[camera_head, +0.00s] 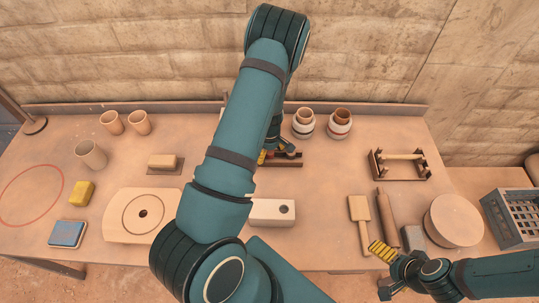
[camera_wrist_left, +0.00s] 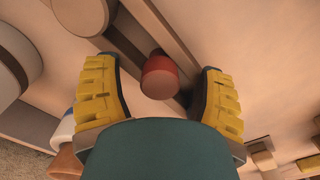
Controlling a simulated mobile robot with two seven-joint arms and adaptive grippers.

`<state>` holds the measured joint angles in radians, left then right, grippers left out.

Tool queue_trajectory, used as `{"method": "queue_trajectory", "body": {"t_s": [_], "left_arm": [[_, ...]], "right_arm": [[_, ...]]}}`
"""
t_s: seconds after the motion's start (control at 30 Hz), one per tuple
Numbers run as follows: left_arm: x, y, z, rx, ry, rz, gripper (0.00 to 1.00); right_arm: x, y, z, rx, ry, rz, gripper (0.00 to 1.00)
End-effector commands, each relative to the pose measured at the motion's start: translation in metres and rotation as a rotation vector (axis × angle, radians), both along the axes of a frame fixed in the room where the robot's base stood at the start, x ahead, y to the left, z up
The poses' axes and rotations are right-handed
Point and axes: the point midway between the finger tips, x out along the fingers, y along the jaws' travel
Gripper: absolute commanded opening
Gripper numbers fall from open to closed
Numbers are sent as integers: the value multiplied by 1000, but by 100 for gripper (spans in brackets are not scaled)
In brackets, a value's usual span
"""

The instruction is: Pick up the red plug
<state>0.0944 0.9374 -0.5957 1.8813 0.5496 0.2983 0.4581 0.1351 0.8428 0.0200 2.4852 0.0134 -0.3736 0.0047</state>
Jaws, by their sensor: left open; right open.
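The red plug (camera_wrist_left: 159,77) shows in the left wrist view, upright at a dark wooden rail. It lies between the two yellow-padded fingers of my left gripper (camera_wrist_left: 158,66), with a gap on both sides. The gripper is open and holds nothing. In the head view my left gripper (camera_head: 275,154) is at the dark rail (camera_head: 288,164) near the table's middle. My left arm covers much of that area, and I cannot make out the plug there. My right gripper (camera_head: 386,270) is open and empty at the table's front right edge.
Two banded pots (camera_head: 339,126) stand behind the rail. A wooden paddle (camera_head: 360,220), rolling pin (camera_head: 386,215) and round slab (camera_head: 455,220) are near my right gripper. A wooden rack (camera_head: 399,164) stands at the back right.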

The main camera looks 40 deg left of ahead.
Motion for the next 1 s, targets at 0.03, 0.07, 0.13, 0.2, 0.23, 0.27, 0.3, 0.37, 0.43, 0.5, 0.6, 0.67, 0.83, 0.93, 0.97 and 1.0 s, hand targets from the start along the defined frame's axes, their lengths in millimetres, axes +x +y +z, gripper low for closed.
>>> {"method": "queue_trajectory", "body": {"t_s": [0.03, 0.07, 0.13, 0.2, 0.23, 0.27, 0.3, 0.37, 0.43, 0.5, 0.6, 0.67, 0.83, 0.93, 0.97, 1.0], "left_arm": [[0, 0, 1, 0, -1, 0, 70], [0, 0, 1, 0, -1, 0, 70], [0, 0, 1, 1, -1, 0, 71], [0, 0, 1, 1, -1, 0, 47], [0, 0, 1, 1, -1, 0, 36], [0, 0, 1, 1, -1, 0, 26], [0, 0, 1, 1, -1, 0, 12], [0, 0, 1, 1, -1, 0, 5], [0, 0, 1, 1, 0, 0, 4], [0, 0, 1, 1, -1, 0, 4], [0, 0, 1, 1, 0, 0, 4], [0, 0, 2, 1, -1, 0, 4], [1, 1, 17, 2, -3, -2, 4], [1, 0, 36, 1, -4, -1, 4], [2, 0, 42, 2, -4, -1, 4], [2, 0, 51, 2, -5, -3, 4]], "right_arm": [[0, 0, 0, 0, 0, 0, 100], [0, 0, 0, 0, 0, 0, 100], [0, 0, 0, 0, 0, 0, 100], [0, 0, 0, 0, 0, 0, 100], [0, 0, 0, 0, 0, 0, 100], [0, 0, 0, 0, 0, 0, 100], [0, 0, 0, 0, 0, 0, 100], [0, 0, 0, 0, 0, 0, 100], [0, 0, 0, 0, 0, 0, 100], [0, 0, 0, 0, 0, 0, 100], [0, 0, 0, 0, 0, 0, 100], [0, 0, 1, 0, 0, 0, 100], [0, 0, 4, 1, -1, 0, 100], [0, 0, 7, 1, -1, 0, 100], [0, 0, 8, 2, -1, 0, 100], [0, 0, 10, 2, -1, 0, 100]]}}
